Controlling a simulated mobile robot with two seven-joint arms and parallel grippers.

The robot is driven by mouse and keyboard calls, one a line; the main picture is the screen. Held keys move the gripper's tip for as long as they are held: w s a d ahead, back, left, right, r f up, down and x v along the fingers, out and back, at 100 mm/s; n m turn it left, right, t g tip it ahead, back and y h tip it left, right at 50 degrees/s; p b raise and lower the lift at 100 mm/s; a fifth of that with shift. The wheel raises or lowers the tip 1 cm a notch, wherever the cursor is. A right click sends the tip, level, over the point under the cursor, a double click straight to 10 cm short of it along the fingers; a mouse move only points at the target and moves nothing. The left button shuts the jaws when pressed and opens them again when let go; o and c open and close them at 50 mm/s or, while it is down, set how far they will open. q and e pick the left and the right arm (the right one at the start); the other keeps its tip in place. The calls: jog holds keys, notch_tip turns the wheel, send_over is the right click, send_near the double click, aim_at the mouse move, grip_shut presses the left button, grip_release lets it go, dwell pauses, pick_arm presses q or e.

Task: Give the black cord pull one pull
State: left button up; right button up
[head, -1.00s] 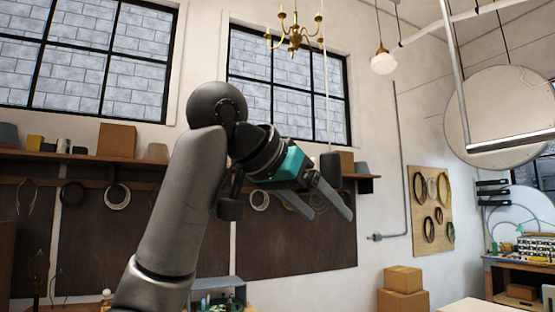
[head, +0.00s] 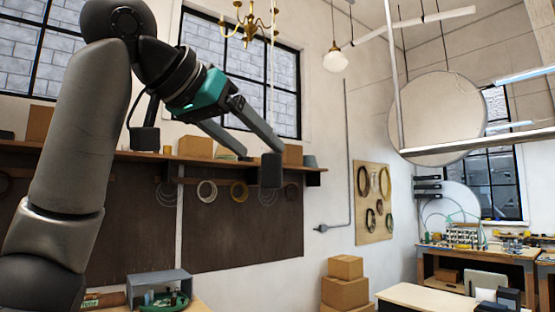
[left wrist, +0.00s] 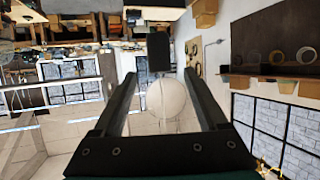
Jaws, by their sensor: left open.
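The black cord pull (head: 270,170) is a dark cylinder hanging upright on a thin pale cord from above, in the middle of the head view. My left gripper (head: 259,151) is open and comes in from the upper left. Its fingertips are close to the top of the pull, and one overlaps it in the picture. In the left wrist view the pull (left wrist: 158,50) shows between and just past the two open fingertips (left wrist: 160,76). Nothing is held. I cannot tell whether a finger touches the pull. My right gripper is in neither view.
A brass chandelier (head: 248,25) and a white pendant lamp (head: 335,61) hang from above. A wall shelf (head: 135,156) with boxes runs behind the pull. A round pale disc (head: 437,118) is at the right. Cardboard boxes (head: 345,292) are stacked below. The air around the pull looks clear.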

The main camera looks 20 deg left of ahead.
pick_arm(q)
jog(key=p+x, duration=0.2)
jog(key=x, duration=0.6)
jog(key=shift+w+f, duration=0.1)
jog(key=shift+c, duration=0.4)
grip_shut()
